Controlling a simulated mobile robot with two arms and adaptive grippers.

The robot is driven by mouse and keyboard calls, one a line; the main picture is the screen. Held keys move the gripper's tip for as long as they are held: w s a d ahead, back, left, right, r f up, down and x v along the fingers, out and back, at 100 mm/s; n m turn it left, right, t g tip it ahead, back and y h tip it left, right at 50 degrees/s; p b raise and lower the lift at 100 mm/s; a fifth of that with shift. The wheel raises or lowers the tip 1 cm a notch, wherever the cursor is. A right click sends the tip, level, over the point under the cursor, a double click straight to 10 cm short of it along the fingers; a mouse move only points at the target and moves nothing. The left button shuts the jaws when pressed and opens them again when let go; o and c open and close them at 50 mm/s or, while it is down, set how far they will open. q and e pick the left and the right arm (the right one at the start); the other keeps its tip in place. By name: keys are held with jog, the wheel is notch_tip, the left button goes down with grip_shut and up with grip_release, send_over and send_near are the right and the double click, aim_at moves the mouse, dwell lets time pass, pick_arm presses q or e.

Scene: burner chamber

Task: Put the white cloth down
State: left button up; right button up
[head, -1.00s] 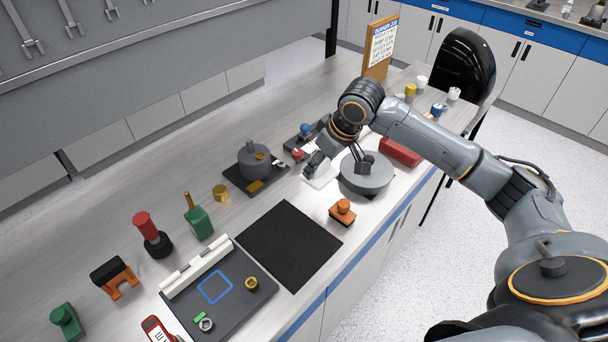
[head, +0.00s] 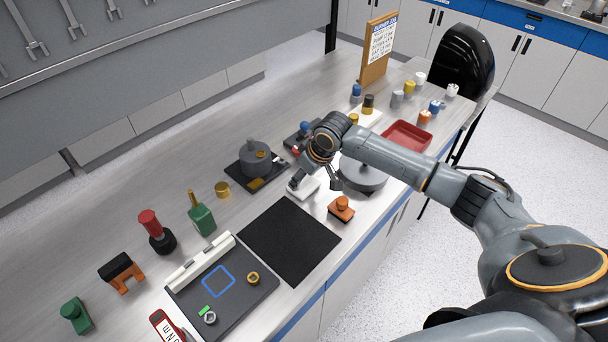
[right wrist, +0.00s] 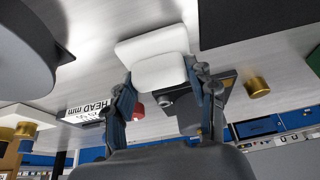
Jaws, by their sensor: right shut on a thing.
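The white cloth (head: 304,190) is at my right gripper (head: 316,183) in the head view, low over the bench between the black mat and the round grey disc. In the right wrist view the cloth (right wrist: 155,62) looks like a folded white pad, with its near part between the two fingers of my right gripper (right wrist: 160,84). The gripper is shut on it. I cannot tell whether the cloth touches the bench top. My left gripper is not in view.
The black mat (head: 289,241) is empty. The orange-handled block (head: 341,209) stands close on the near side. The round grey disc (head: 362,177) is partly hidden by my arm. A grey pot (head: 255,158) stands behind on a dark plate. A red tray (head: 407,136) lies farther right.

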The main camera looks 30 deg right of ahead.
jog(key=shift+f, duration=0.1)
jog(key=o, duration=1)
jog(key=shift+d+r, duration=0.1)
jog(key=shift+r, duration=0.35)
jog(key=b+v, duration=0.1)
jog(key=v, duration=1)
jog(key=shift+r+b, duration=0.2)
jog(key=shift+b, duration=0.15)
jog(key=shift+s+f, duration=0.1)
jog(key=shift+s, duration=0.05)
